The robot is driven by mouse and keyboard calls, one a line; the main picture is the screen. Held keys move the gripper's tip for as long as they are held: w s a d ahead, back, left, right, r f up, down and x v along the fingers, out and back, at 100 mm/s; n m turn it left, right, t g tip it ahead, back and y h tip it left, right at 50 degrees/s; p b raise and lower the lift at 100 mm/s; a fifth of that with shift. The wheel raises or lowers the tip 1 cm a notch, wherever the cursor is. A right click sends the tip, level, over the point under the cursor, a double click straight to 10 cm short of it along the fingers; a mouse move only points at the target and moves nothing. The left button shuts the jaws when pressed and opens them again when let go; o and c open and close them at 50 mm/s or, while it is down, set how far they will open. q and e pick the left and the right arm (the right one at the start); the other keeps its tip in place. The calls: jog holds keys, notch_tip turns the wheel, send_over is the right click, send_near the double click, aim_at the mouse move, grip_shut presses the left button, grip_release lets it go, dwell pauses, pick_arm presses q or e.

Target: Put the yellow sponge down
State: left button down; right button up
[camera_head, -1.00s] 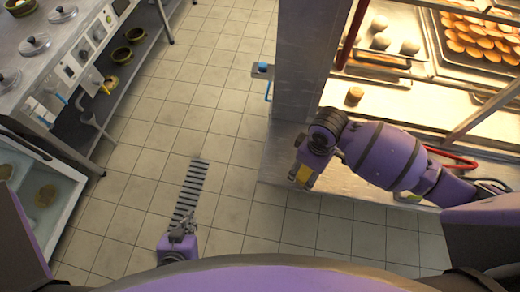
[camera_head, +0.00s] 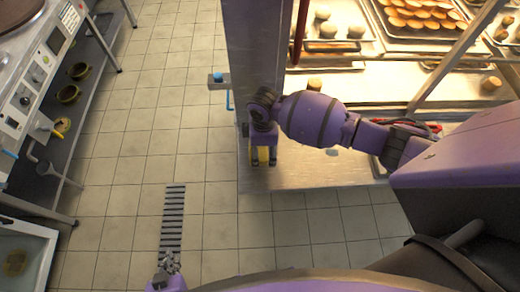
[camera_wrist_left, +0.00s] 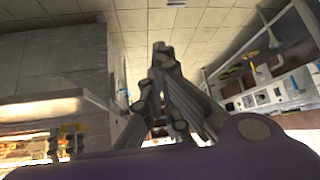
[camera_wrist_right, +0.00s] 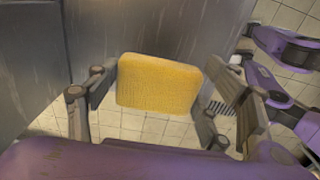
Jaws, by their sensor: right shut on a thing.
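The yellow sponge (camera_wrist_right: 158,85) is between the two fingers of my right gripper (camera_wrist_right: 160,95), which is shut on it. In the head view, a strip of the sponge (camera_head: 263,154) shows between the fingers of the right gripper (camera_head: 263,160), at the left end of a steel ledge (camera_head: 310,172). I cannot tell whether the sponge touches the ledge. My left gripper (camera_head: 169,264) is low in the head view over the floor. Its fingertips come together in the left wrist view (camera_wrist_left: 160,52), with nothing seen between them.
A steel pillar (camera_head: 252,50) stands just behind the right gripper. A lit cabinet with trays of buns (camera_head: 405,15) is at the right. A counter with controls (camera_head: 35,85) and a sink (camera_head: 38,240) are at the left. Tiled floor with a drain grate (camera_head: 172,220) lies clear between.

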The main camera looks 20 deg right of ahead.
aim_at(261, 152)
jog(key=shift+w+f, duration=0.45)
jog(key=shift+f, duration=0.2)
jog(key=shift+w+f, duration=0.35)
jog(key=shift+w, duration=0.05)
notch_tip(261, 152, down, 3)
jog(key=shift+w+f+b, duration=0.1)
jog(key=shift+b, duration=0.35)
pick_arm(q)
jog(key=shift+s+a+f, duration=0.1)
jog(key=shift+a+f, duration=0.3)
jog(key=shift+a, duration=0.05)
pick_arm(e)
jog(key=shift+w, duration=0.1)
jog(key=shift+d+f, duration=0.1)
jog(key=shift+f, duration=0.15)
jog(key=o, duration=1)
pick_arm(q)
jog(key=shift+d, duration=0.2)
